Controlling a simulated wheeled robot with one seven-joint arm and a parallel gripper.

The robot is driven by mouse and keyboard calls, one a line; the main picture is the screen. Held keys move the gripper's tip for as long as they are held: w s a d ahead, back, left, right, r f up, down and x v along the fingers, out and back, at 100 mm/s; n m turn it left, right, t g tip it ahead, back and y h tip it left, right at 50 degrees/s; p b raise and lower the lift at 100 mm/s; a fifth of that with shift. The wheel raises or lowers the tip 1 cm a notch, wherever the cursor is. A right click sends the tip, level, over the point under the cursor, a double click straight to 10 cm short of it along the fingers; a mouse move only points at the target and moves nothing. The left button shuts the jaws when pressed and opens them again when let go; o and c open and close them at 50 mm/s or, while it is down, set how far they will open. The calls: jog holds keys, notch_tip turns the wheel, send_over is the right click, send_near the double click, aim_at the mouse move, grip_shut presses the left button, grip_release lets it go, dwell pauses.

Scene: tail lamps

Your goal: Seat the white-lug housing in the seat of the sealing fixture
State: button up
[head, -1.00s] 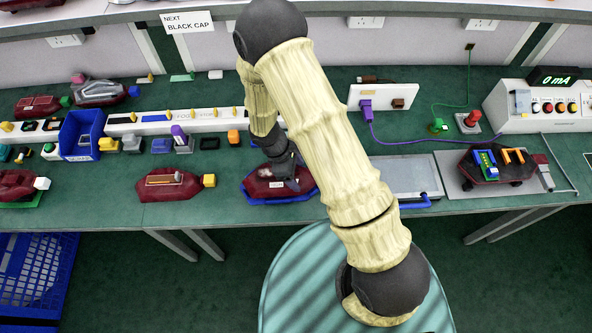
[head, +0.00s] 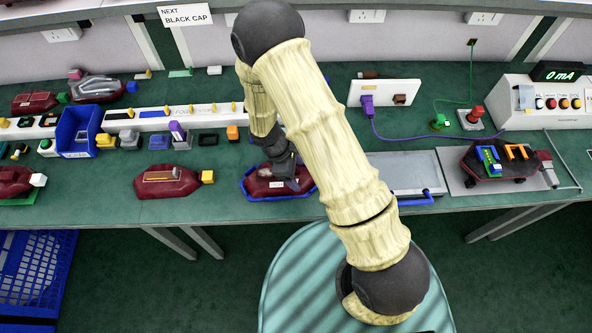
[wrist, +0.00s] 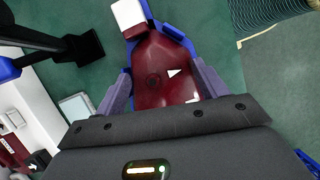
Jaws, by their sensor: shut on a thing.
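A dark red housing (head: 262,186) sits within a blue-rimmed cradle (head: 247,196) at the front middle of the bench. My gripper (head: 287,172) comes down on it from above. In the wrist view the two fingers of my gripper (wrist: 161,82) are shut on the sides of the housing (wrist: 150,55). Its white lug (wrist: 128,17) shows at the far end. Blue edges of the cradle (wrist: 173,32) show along it. The fingers and palm hide the housing's near part, and I cannot tell whether it lies fully down.
A grey plate with a blue handle (head: 405,172) lies just right of the cradle. A red housing with a yellow lug (head: 165,183) lies to the left. Another with a white lug (head: 15,184) is at the left edge. A blue bin (head: 77,132) stands behind.

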jog(key=o, duration=1.5)
jog(key=shift+o, duration=0.2)
jog(key=shift+r, duration=0.1)
jog(key=v, duration=1.7)
jog(key=shift+r+b, duration=0.15)
jog(key=shift+b, duration=0.15)
